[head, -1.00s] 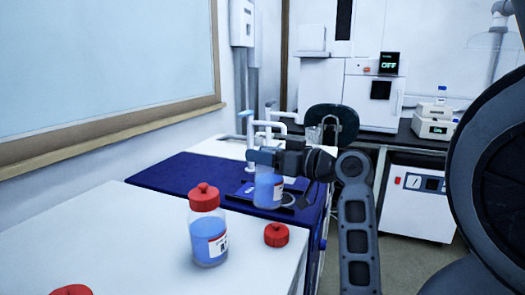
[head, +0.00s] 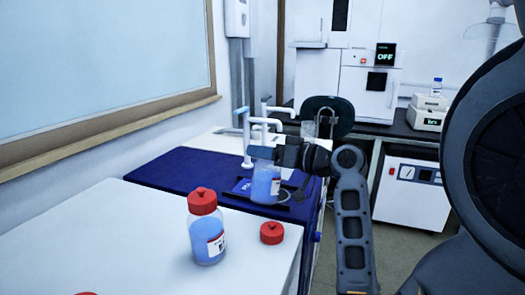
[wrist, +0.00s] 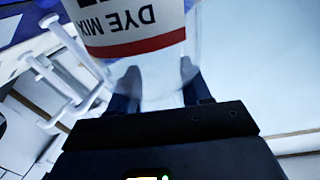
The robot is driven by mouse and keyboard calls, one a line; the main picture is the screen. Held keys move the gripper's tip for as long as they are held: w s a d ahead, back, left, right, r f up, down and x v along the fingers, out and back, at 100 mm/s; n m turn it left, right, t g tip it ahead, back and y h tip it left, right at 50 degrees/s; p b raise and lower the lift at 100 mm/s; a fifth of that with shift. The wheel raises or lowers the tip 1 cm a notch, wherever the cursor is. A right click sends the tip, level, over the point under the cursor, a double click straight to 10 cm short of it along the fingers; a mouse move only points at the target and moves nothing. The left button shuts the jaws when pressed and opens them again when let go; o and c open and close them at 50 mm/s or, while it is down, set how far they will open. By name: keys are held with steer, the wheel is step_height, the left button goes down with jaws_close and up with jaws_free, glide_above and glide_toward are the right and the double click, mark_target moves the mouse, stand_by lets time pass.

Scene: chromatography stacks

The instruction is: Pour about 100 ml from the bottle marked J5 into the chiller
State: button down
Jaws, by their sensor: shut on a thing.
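My gripper (head: 264,154) is shut on a clear bottle with blue liquid (head: 265,185), gripping its upper part. The bottle looks upright, over the dark blue surface; I cannot tell whether it touches it. No red cap shows on it. In the wrist view the held bottle (wrist: 150,55) has a white label reading "DYE MIX" upside down; no J5 is readable. A second blue-filled bottle with a red cap (head: 206,228) stands on the white table, its label unreadable. A white floor unit with a round gauge (head: 413,195), possibly the chiller, stands at the right.
A loose red cap (head: 271,233) lies on the white table (head: 130,235). White pipes (head: 247,130) rise behind my gripper. A dark bench at the back holds an instrument with an "OFF" screen (head: 385,54) and a small white device (head: 428,115).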

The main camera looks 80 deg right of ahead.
steer(key=shift+d+r, duration=0.1)
steer(key=shift+d+m+p, duration=0.2)
steer(key=shift+m+p, duration=0.2)
steer(key=shift+p, duration=0.25)
steer(key=shift+d, duration=0.15)
steer(key=shift+f, duration=0.2)
steer(key=shift+m+p, duration=0.4)
steer(key=shift+p, duration=0.3)
steer(key=shift+d+f+m+g+y+p, duration=0.15)
steer(key=shift+f+m+y+p, duration=0.2)
steer(key=shift+m+p, duration=0.55)
steer(key=shift+d+f+m+g+y+p, duration=0.2)
steer(key=shift+f+m+p, duration=0.35)
steer(key=shift+p, duration=0.6)
steer(key=shift+a, duration=0.15)
steer(key=shift+f+m, duration=0.2)
steer(key=shift+m, duration=0.05)
steer(key=shift+p, duration=0.55)
